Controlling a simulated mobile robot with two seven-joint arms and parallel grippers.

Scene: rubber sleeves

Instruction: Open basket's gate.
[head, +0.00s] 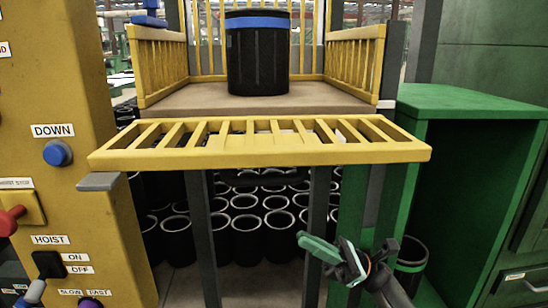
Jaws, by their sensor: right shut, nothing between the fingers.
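The basket's gate (260,158) is a yellow barred panel. It lies folded down, roughly level, jutting out from the front of the basket. The basket has yellow barred sides (158,68) and a flat brown floor (190,99). Its front is open above the gate. A black cylinder with a blue band (258,62) stands upright on the floor. My right gripper (318,248) is below the gate and to the right, apart from it. It is shut and empty, in front of the green cabinet. My left gripper is not in view.
A yellow control column (65,120) with a blue DOWN button (57,153) and hoist switches stands at left. Several black sleeves (248,222) stand beneath the basket. A green open cabinet (470,104) stands at right.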

